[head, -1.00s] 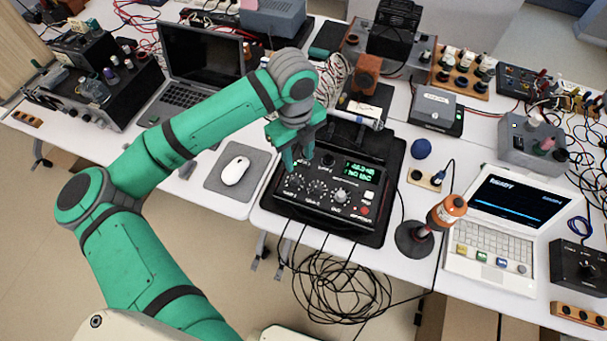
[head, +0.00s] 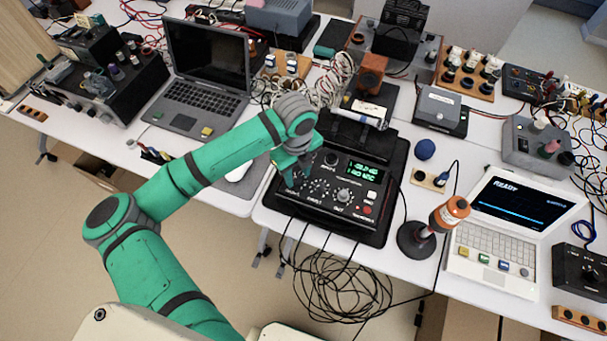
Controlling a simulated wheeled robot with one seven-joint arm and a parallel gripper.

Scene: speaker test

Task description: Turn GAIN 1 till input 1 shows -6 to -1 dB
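The black audio box (head: 318,213) lies on a black mat at the front of the table. Its green display (head: 363,173) shows two lines of figures, too small to read surely. A row of knobs runs along its front half, with a pale dial (head: 343,195) at the right and a black knob (head: 331,158) behind. My gripper (head: 296,179) points down over the left end of the box, at the leftmost knob. The fingers hide much of that knob, so I cannot tell whether they touch it or how far apart they are.
A white laptop (head: 500,249) reading READY stands at the right. A grey laptop (head: 196,101) is behind my arm. Loose black cables (head: 345,288) hang below the front edge.

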